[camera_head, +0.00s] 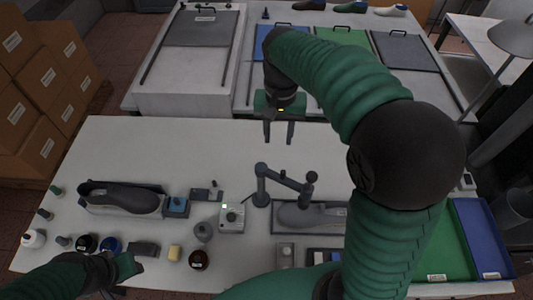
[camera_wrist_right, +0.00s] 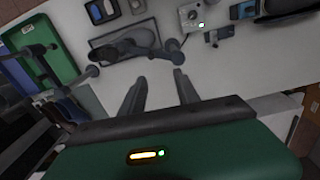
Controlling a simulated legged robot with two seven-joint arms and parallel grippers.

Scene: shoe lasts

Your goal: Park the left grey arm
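A small jointed grey arm (camera_head: 285,180) stands on the white table, its upright base at left and its link reaching right over a grey shoe last (camera_head: 300,214) on a dark mat. The same arm shows in the right wrist view (camera_wrist_right: 133,56). My right gripper (camera_head: 279,135) hangs behind the grey arm, apart from it, fingers spread and empty; its two fingers also show in the right wrist view (camera_wrist_right: 160,85). My left gripper (camera_head: 126,266) is low at the left front, its fingers unclear. Another jointed grey structure (camera_wrist_right: 32,52) shows at left in the wrist view.
Green (camera_head: 447,262) and blue (camera_head: 487,238) trays lie at the right. The table's back left is clear. My right arm hides the centre right.

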